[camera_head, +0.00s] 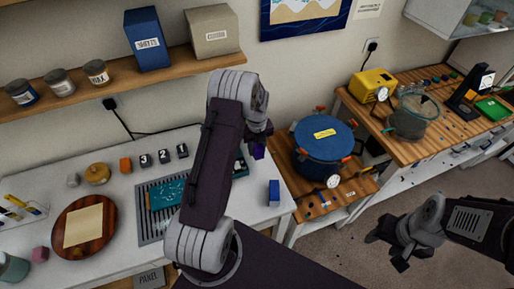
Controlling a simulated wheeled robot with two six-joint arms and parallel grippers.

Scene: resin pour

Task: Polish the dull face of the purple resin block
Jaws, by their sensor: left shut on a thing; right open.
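The purple resin block (258,151) is small in view, at the right side of the white worktable. My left gripper (257,141) is shut on it; my own arm hides most of the fingers. I cannot tell which face is dull. A dark teal piece (165,194) lies on a grey slotted grate (150,225), partly behind my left arm. Another dark green item (239,166) lies beside the arm, mostly covered by it. My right gripper (385,247) is open and empty over the floor at the right.
A round wooden board (109,222) with a beige sheet, numbered black blocks (164,157) and a blue block (274,193) stand on the white table (120,200). A blue lidded pot (322,150) stands right of it. The wooden bench (450,120) holds a yellow device (371,86).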

